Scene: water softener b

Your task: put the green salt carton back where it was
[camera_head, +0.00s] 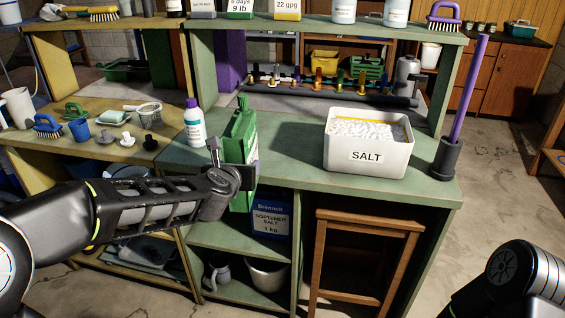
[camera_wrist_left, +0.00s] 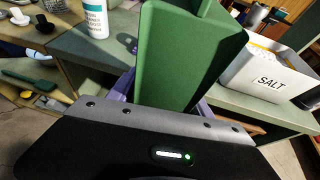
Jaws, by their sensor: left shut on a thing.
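The green salt carton (camera_head: 239,138) is upright, slightly tilted, at the front edge of the green bench (camera_head: 290,150). My left gripper (camera_head: 243,172) is shut on the carton, with its purple fingers on either side. In the left wrist view the carton (camera_wrist_left: 185,60) fills the middle, between the fingers. The carton's lower part is partly hidden by my gripper in the head view, and whether its base touches anything cannot be told. A blue softener salt pack (camera_head: 271,219) stands on the shelf below the bench top. My right gripper is out of view.
A white salt tub (camera_head: 368,158) stands on the bench to the right, beside a purple-handled tool in a dark holder (camera_head: 446,158). A white bottle with purple cap (camera_head: 194,125) stands close left of the carton. A wooden stool (camera_head: 364,250) is under the bench.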

